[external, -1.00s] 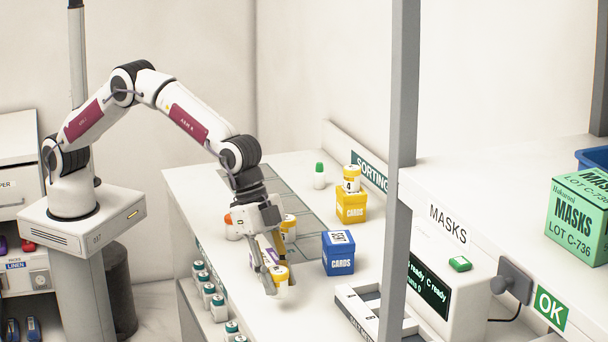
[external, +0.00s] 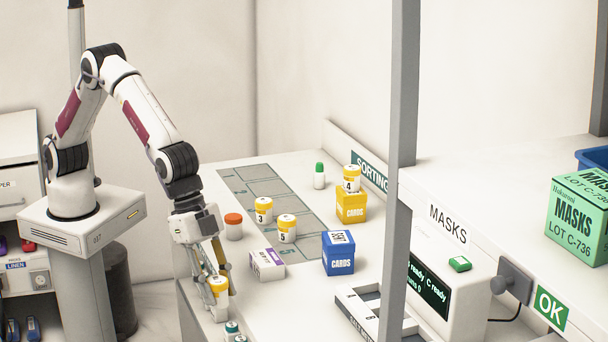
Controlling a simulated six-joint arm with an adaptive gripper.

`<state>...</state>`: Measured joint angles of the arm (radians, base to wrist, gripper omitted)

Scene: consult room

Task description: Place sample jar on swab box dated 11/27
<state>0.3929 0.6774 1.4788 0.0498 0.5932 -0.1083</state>
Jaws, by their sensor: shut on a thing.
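My gripper (external: 221,291) points down near the left edge of the white counter. It is shut on a white sample jar with a yellow lid (external: 218,284); the fingers partly cover the jar and its label cannot be read. The jar looks upright; I cannot tell whether its base touches anything. A small white box with a purple stripe (external: 266,265), possibly the swab box, lies on the counter to the right of my gripper. Its printing is too small to read, and its top is clear.
An orange-lidded jar (external: 233,228) stands behind my gripper. A blue cards box (external: 338,254) and a yellow box (external: 351,207) bearing jar 4 (external: 352,179) stand to the right. Teal-lidded jars (external: 232,328) are at the counter's left edge. A grey post (external: 403,120) rises in front.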

